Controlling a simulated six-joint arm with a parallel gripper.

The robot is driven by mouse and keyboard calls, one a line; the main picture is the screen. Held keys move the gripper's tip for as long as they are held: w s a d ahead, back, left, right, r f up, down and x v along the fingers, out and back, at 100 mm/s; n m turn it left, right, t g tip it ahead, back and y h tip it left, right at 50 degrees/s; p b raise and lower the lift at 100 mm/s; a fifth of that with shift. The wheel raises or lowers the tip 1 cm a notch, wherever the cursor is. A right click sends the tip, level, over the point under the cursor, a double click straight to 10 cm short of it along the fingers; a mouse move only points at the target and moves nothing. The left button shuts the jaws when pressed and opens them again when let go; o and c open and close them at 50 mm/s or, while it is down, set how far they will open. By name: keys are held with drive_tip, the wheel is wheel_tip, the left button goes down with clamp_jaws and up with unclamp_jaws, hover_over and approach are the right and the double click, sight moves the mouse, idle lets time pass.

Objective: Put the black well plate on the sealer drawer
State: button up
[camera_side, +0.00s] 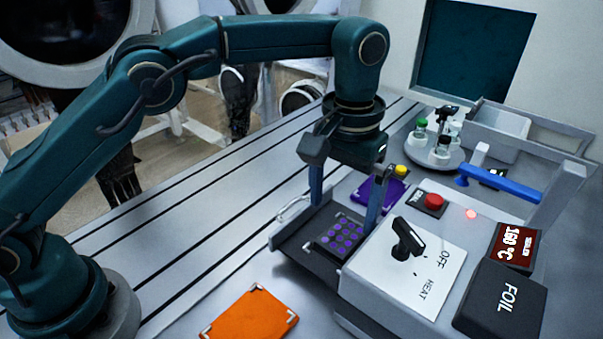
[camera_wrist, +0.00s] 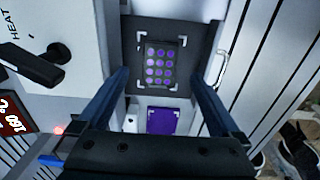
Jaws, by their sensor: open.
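The black well plate (camera_side: 339,237) with purple wells lies on the sealer drawer (camera_side: 300,248), which is pulled out from the white heat sealer (camera_side: 400,270). In the wrist view the plate (camera_wrist: 161,63) sits inside the white corner marks of the drawer (camera_wrist: 131,35). My gripper (camera_side: 342,205) is open above the drawer, its two blue fingers on either side of the plate. In the wrist view the fingers (camera_wrist: 160,78) stand apart from the plate, with clear gaps on both sides.
A purple mat (camera_side: 380,190) lies behind the drawer, and an orange mat (camera_side: 249,314) lies in front. The sealer carries a black lever (camera_side: 407,240), a red button (camera_side: 433,201) and a blue-handled part (camera_side: 500,184). A round vial rack (camera_side: 436,155) stands at the back.

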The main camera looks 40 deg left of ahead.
drive_tip(key=shift+a+r, duration=0.1)
drive_tip(key=shift+r, duration=0.7)
drive_tip(key=s+a+r+t, duration=0.2)
drive_tip(key=s+a+r, duration=0.3)
drive_tip(key=a+r, duration=0.3)
drive_tip(key=s+a+f+t, duration=0.3)
drive_tip(key=s+a, duration=0.4)
drive_tip(key=s, duration=0.5)
drive_tip(key=shift+s+f+t, duration=0.2)
drive_tip(key=shift+f+t, duration=0.1)
drive_tip(key=shift+f, duration=0.25)
drive_tip(key=shift+a, duration=0.1)
